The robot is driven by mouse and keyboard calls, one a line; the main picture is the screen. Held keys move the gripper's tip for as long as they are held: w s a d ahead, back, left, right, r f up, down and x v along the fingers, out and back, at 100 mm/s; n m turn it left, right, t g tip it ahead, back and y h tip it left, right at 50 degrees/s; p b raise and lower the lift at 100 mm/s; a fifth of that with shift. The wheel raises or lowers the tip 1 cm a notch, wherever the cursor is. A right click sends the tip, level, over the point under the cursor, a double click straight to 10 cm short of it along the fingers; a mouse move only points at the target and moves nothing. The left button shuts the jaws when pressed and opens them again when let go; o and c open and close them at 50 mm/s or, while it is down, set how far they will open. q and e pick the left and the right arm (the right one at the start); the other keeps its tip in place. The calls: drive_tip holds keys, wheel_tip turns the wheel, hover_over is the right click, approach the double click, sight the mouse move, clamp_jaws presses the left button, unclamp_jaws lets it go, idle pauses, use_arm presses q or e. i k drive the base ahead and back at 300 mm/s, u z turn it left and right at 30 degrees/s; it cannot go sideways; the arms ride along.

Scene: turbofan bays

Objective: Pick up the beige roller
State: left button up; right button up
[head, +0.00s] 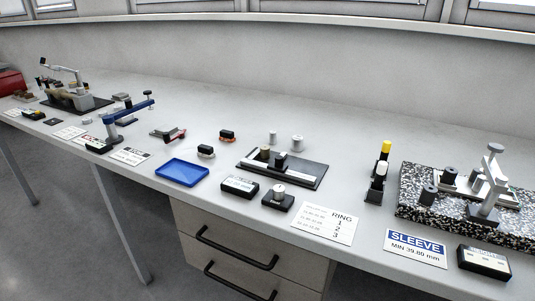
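Neither my left nor my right gripper shows in the head view.
Two light grey cylinders (297,142) stand behind the plate. A blue tray (182,172) lies to its left, and a ring card (325,222) in front. A speckled slab (408,206) with a gauge stand is at right. Drawers are below the bench.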

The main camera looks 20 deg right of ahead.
sight(265, 149)
drive_tip(key=u, duration=1.55)
drive_tip(key=i, duration=2.95)
drive_tip(key=z, duration=3.2)
